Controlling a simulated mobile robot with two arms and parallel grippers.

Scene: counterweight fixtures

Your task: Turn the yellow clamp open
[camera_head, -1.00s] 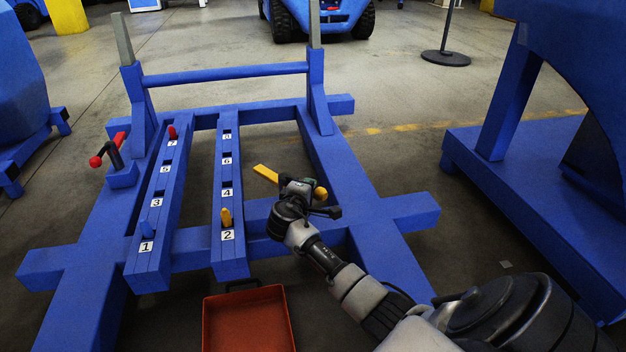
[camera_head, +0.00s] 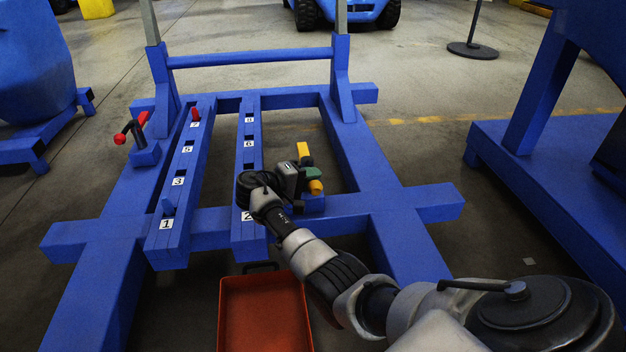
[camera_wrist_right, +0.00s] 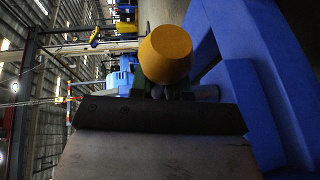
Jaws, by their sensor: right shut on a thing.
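One yellow part points away from me, and a yellow rounded end (camera_head: 316,187) shows on the near side of the gripper. My right gripper (camera_head: 311,172) is shut on the clamp's yellow handle. In the right wrist view the yellow knob end (camera_wrist_right: 165,54) fills the upper middle, just beyond the dark gripper edge. The fingertips' exact contact is hidden. My left gripper is not in view.
A blue frame (camera_head: 420,203) has two numbered rails with a blue peg (camera_head: 168,208) and a red peg (camera_head: 195,113). A red-handled clamp (camera_head: 131,130) stands on the left beam. A red tray (camera_head: 226,315) lies in front. A blue stand (camera_head: 500,148) is at right.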

